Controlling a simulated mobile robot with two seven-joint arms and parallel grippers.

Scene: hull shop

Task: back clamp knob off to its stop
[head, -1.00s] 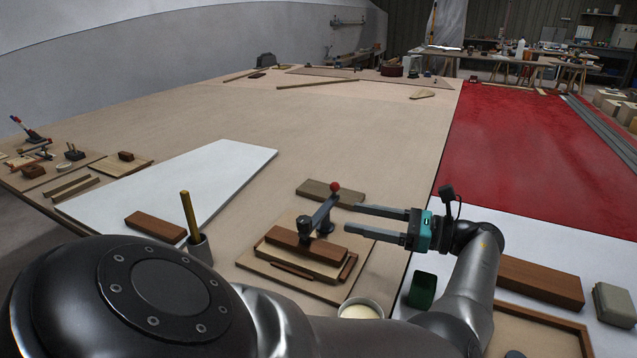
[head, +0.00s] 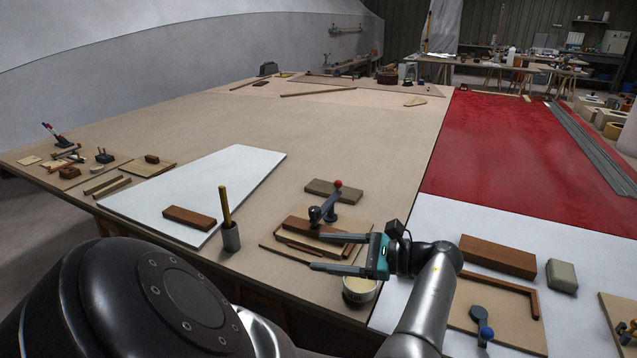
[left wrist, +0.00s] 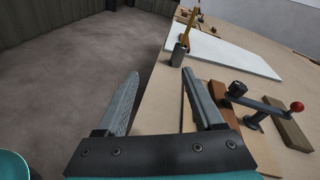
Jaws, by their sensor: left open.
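The clamp (head: 328,207) stands on a small wooden fixture board (head: 269,252) with its red-balled handle (head: 338,184) pointing away. Its dark round knob (head: 315,213) sits at the near end of the arm, over a brown wood block (head: 297,224). The left wrist view also shows the knob (left wrist: 238,89) and the red ball (left wrist: 297,107), right of the fingers. My left gripper (head: 318,253) is open and empty, pointing left across the fixture's near edge, apart from the knob. In the left wrist view the gripper (left wrist: 160,75) has nothing between its fingers. My right gripper is not in view.
A pencil cup (head: 231,237) stands left of the fixture. A pale-filled tin (head: 360,290) is close below the gripper. A second, blue-balled clamp (head: 480,318) lies to the right. A grey-brown wood block (head: 333,190) lies behind the clamp.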

